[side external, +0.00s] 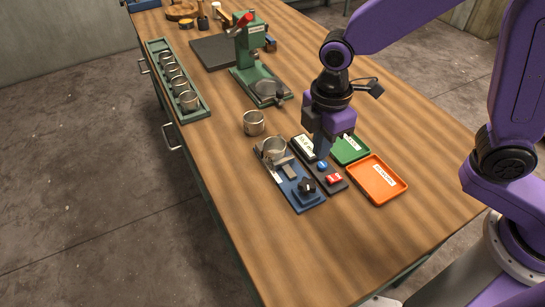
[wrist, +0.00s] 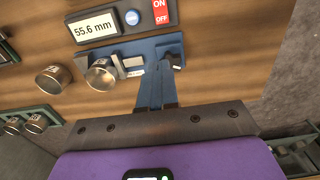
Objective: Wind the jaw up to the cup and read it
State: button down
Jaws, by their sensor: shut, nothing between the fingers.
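A metal cup (side external: 273,147) sits at the far end of the blue measuring fixture (side external: 306,200); it also shows in the wrist view (wrist: 101,77). The metal jaw (side external: 290,172) lies between the cup and the black knob (side external: 307,185); I cannot tell whether jaw and cup touch. The knob also shows in the wrist view (wrist: 174,60). The readout (wrist: 93,31) shows 55.6 mm, beside a blue button (wrist: 132,17) and a red ON/OFF switch (wrist: 160,12). My gripper (side external: 322,156) is shut and empty, pointing down close to the readout unit; contact is unclear.
A loose cup (side external: 254,123) stands behind the fixture. A green tray (side external: 349,150) and an orange tray (side external: 374,187) lie to the right. A rack (side external: 205,112) with several cups is at left, and a green press (side external: 250,60) at the back. The near bench is clear.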

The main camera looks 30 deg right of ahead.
notch_tip(320, 180, down, 6)
jog(key=shift+r, duration=0.1)
jog(key=shift+s+f, duration=0.1)
jog(key=shift+f, duration=0.4)
jog(key=shift+s+d+f, duration=0.1)
jog(key=shift+s, duration=0.15)
dwell(0.4)
jog(key=shift+s, duration=1.25)
jog(key=shift+w+d, duration=0.1)
jog(key=shift+d, duration=0.15)
dwell(0.5)
notch_tip(320, 180, up, 6)
jog(key=shift+w, duration=0.25)
jog(key=shift+w, duration=0.1)
dwell(0.3)
